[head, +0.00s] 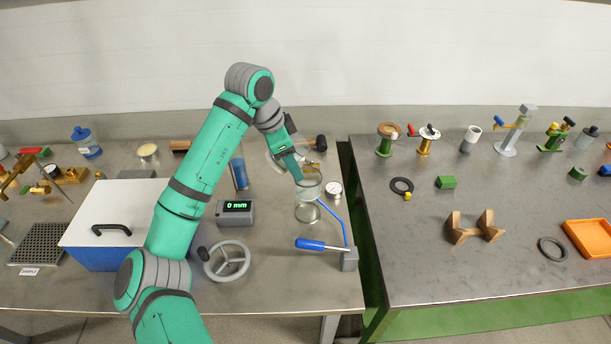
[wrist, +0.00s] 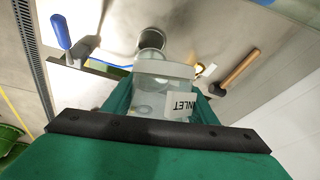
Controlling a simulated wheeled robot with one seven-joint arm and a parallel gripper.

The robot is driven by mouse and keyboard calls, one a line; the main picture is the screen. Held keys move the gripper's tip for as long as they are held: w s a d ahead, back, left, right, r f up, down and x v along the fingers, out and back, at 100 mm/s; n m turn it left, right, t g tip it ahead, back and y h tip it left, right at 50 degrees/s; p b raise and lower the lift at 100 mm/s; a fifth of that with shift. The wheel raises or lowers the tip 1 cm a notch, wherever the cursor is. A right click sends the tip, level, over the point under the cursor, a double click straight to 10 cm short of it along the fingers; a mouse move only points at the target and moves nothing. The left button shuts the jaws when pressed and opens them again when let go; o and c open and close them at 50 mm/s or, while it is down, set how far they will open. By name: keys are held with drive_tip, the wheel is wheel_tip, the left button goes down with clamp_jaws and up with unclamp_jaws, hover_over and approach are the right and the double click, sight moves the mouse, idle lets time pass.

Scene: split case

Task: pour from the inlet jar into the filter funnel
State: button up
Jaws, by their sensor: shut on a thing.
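My gripper (wrist: 155,95) is shut on the inlet jar (wrist: 148,106), a clear glass jar with a white INLET label that reads upside down in the wrist view. In the head view my gripper (head: 296,174) points down to clear glassware beside the pressure gauge. The jar's outline there is hard to separate from the glass below. A clear glass vessel (head: 307,212) stands on the bench under it, apparently the filter funnel's place. In the wrist view a round grey rim (wrist: 154,36) shows just beyond the jar's mouth. Liquid and any stream cannot be made out.
A blue-handled lever (head: 312,244) on a grey block is close in front of the glassware. A gauge (head: 333,188), a hammer (head: 314,143), a handwheel (head: 227,261) and a 0 mm display (head: 236,211) are nearby. A gap separates this bench from the right one.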

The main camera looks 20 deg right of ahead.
drive_tip(key=shift+s+d+f+y, duration=0.1)
drive_tip(key=shift+d+f+y, duration=0.1)
drive_tip(key=shift+d+y, duration=0.1)
drive_tip(key=shift+a, duration=0.25)
idle(0.4)
drive_tip(key=shift+y, duration=0.4)
drive_tip(key=shift+a+r, duration=0.1)
drive_tip(key=shift+a, duration=0.1)
drive_tip(key=shift+d, duration=0.2)
idle(0.3)
drive_tip(key=shift+a+r+y, duration=0.15)
drive_tip(key=shift+a+y, duration=0.05)
drive_tip(key=shift+y, duration=0.2)
idle(0.4)
idle(0.4)
drive_tip(key=shift+a+r, duration=0.1)
drive_tip(key=shift+a, duration=0.1)
drive_tip(key=shift+d, duration=0.1)
